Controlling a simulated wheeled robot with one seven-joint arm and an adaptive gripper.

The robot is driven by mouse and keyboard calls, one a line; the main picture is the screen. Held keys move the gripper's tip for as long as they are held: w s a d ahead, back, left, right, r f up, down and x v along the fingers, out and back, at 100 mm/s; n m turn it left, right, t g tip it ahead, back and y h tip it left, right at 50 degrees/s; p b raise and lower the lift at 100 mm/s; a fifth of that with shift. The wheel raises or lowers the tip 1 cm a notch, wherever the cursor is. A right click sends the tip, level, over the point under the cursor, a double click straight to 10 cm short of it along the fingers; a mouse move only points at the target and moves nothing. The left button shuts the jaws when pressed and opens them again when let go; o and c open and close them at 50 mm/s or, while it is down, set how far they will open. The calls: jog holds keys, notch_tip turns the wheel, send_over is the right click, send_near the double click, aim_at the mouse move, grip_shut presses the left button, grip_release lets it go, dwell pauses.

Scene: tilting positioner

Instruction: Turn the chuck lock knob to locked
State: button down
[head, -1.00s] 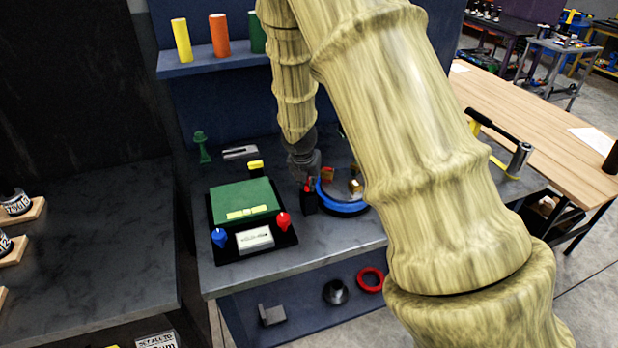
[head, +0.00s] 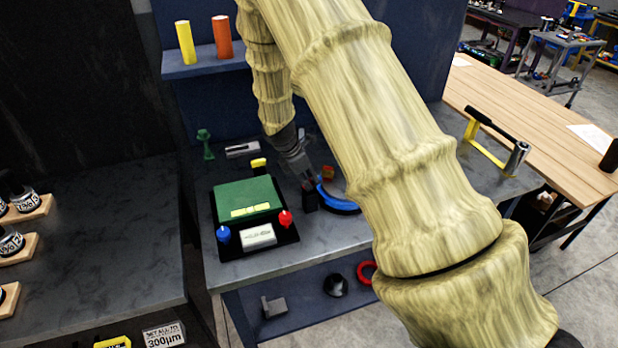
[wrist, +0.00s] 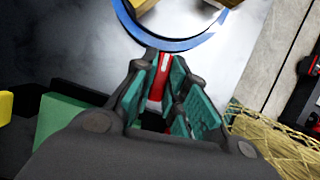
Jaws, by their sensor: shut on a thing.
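The chuck lock knob shows in the wrist view as a red handle with a pale stripe (wrist: 162,72). My gripper (wrist: 160,92) is shut on it, with the teal finger pads on either side. The blue-rimmed round chuck (wrist: 185,43) lies just beyond the knob. In the head view, the blue rim (head: 338,203) is partly hidden behind my arm. My gripper (head: 309,187) is at the rim's left side there, and the knob is too small and covered to read. I cannot tell the knob's locked or unlocked mark.
A green-topped box (head: 245,195) with a red knob (head: 285,219) and a blue knob (head: 224,235) stands left of my gripper. A yellow-and-black handled frame (head: 487,150) is at right. A grey clamp-like part (head: 242,149) lies behind.

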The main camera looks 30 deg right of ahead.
jog(key=shift+m, duration=0.5)
jog(key=c, duration=1.4)
grip_release()
jog(key=shift+g, duration=0.3)
jog(key=shift+c, duration=0.2)
jog(key=v, duration=1.2)
jog(key=shift+d, duration=0.1)
